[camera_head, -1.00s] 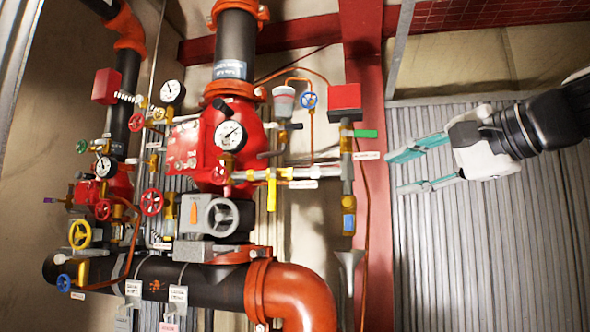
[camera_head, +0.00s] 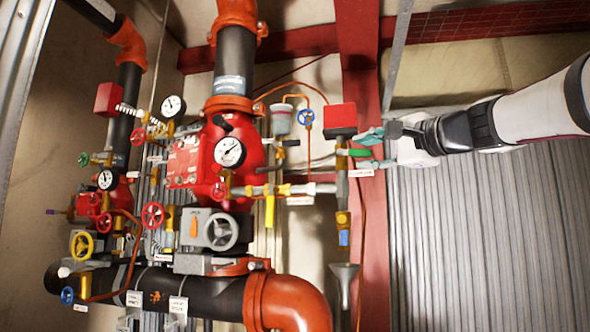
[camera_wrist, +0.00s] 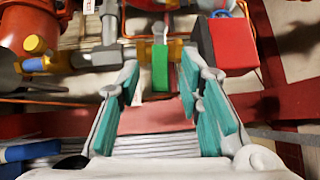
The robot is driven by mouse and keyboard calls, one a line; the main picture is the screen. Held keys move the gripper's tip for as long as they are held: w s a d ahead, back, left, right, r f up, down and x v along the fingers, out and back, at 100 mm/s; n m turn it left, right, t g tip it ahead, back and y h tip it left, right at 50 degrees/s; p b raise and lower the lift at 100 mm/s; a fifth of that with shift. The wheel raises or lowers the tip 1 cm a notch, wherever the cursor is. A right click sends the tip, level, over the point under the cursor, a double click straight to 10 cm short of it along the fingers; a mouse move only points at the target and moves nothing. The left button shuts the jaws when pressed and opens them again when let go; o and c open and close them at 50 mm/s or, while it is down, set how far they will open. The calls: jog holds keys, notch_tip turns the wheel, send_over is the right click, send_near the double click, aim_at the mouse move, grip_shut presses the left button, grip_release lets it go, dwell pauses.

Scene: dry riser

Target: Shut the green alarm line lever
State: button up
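The green alarm line lever (camera_head: 360,153) sticks out to the right from a brass valve on the vertical pipe below a red box. In the wrist view the green lever (camera_wrist: 160,68) points toward me, between the tips of my two teal-padded fingers. My gripper (camera_head: 372,150) is open at the lever's free end, with one finger above and one below it in the head view. In the wrist view gaps show between the lever and both finger pads, so I see no contact.
The red box (camera_head: 340,117) is close above the lever; in the wrist view it (camera_wrist: 231,42) sits just beyond the right finger. A white tag (camera_head: 360,173) hangs below the lever. A red column (camera_head: 366,230) stands behind.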

jog(key=shift+x, duration=1.2)
grip_shut()
jog(key=shift+s+r+n+g+p, duration=0.1)
jog(key=shift+r+n+g+p, duration=0.2)
jog(key=shift+p, duration=0.6)
jog(key=shift+h+p, duration=0.3)
jog(key=shift+p, duration=0.1)
jog(key=shift+f, duration=0.1)
grip_release()
